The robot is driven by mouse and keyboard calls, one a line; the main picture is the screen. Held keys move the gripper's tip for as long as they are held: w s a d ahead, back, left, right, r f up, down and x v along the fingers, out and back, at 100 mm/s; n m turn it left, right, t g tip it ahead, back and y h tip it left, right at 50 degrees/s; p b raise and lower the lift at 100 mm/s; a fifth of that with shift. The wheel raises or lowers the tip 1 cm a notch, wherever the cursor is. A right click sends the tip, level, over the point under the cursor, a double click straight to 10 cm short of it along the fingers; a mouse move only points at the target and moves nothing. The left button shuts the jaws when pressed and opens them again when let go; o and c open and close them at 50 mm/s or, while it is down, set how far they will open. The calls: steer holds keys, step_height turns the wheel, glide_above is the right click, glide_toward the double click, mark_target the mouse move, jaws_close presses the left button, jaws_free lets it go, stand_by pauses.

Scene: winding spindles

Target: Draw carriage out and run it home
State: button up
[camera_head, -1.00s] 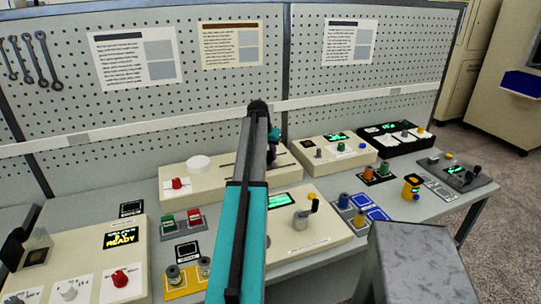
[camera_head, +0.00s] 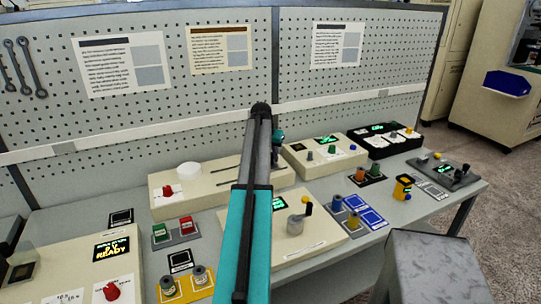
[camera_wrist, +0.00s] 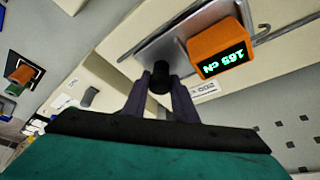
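In the wrist view a metal carriage plate (camera_wrist: 190,30) carries a black knob (camera_wrist: 160,80) and an orange block (camera_wrist: 218,46) with a green readout, upside down, of 165 cN. The dark fingers of my gripper (camera_wrist: 160,95) stand one on each side of the knob and appear closed against it. In the head view the long cream machine (camera_head: 165,203) with a white disc, red knob and dark slots lies behind my teal arm.
A cream box (camera_head: 290,240) with a crank stands in front of the machine. Coloured spools, a READY panel (camera_head: 112,249) and a black console (camera_head: 385,140) crowd the bench. A pegboard (camera_head: 180,115) closes the back. A grey stool-like block (camera_head: 435,265) is at the lower right.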

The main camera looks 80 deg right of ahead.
steer(key=o, duration=0.3)
steer(key=shift+w+r, duration=0.1)
steer(key=shift+o, duration=0.2)
steer(key=shift+a, duration=0.15)
steer(key=b+v, duration=0.3)
steer(key=v, duration=1)
steer(key=shift+r, duration=0.3)
steer(key=shift+w, duration=0.15)
